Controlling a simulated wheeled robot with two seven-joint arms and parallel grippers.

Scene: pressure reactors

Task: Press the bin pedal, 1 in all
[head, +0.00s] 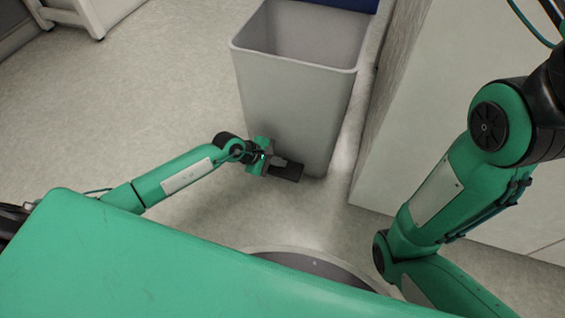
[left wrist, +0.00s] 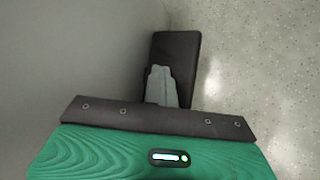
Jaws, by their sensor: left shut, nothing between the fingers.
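The grey bin (head: 295,105) stands on the floor at the centre of the head view. Its top is open and I see into it. The dark bin pedal (head: 289,173) sticks out low at the bin's front; it also shows in the left wrist view (left wrist: 178,48). My left gripper (head: 277,161) is shut and empty, low beside the bin's front. In the left wrist view its closed fingers (left wrist: 162,84) overlap the near part of the pedal. I cannot tell whether they touch it. My right gripper is out of view; only my right arm shows.
A dark blue panel (head: 350,4) shows at the bin's back edge, possibly its lid. A pale cabinet or wall (head: 425,110) stands close to the right of the bin. A white wheeled frame (head: 85,15) is at the far left. The floor left of the bin is clear.

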